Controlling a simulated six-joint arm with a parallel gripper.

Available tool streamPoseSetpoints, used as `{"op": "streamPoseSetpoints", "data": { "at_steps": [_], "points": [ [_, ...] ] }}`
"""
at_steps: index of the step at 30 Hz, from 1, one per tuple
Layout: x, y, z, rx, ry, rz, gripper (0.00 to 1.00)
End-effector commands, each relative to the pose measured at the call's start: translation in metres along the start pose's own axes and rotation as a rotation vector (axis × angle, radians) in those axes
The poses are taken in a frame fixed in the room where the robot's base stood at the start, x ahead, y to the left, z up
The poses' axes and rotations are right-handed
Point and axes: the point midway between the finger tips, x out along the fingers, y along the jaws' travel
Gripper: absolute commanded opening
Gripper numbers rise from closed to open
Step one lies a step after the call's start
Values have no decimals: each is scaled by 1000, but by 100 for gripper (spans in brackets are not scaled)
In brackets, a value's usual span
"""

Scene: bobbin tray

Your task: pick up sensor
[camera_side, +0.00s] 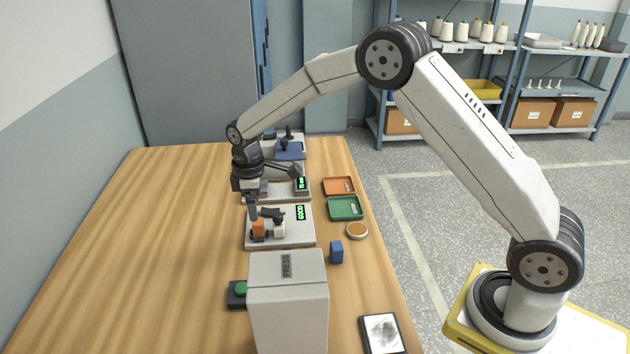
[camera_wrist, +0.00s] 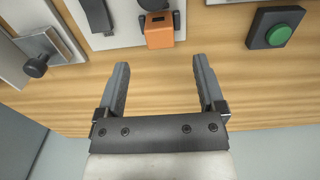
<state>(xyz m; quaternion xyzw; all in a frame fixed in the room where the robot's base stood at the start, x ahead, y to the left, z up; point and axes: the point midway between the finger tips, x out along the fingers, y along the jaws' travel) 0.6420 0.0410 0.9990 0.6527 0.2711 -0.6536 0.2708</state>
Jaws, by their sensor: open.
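An orange block (camera_side: 259,229), which looks like the sensor, sits in a dark holder on a pale station plate (camera_side: 302,237). In the wrist view the orange block (camera_wrist: 160,33) is at the top centre, with a dark slot in its upper part. My gripper (camera_wrist: 161,64) is open and empty, and the block appears just beyond the gap between the fingertips, not between them. In the side view my gripper (camera_side: 253,213) points down close to the orange block. The side view does not show clearly whether they touch.
A green display (camera_side: 300,213) stands on the same plate. A grey press (camera_side: 288,300) and a green button (camera_side: 240,288) are in front. A blue block (camera_side: 336,251), a green tray (camera_side: 345,208) and an orange tray (camera_side: 338,186) lie to the right. The table's left half is clear.

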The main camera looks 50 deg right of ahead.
Motion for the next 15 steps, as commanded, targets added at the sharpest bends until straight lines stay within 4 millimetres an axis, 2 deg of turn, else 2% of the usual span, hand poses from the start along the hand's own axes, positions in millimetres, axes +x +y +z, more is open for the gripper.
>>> {"op": "streamPoseSetpoints", "data": {
  "at_steps": [3, 11, 15],
  "points": [
    [8, 0, 0, 1, 0, 0, 88],
    [12, 0, 1, 1, 0, 0, 88],
    [22, 0, 2, 1, 0, 0, 88]
  ]
}}
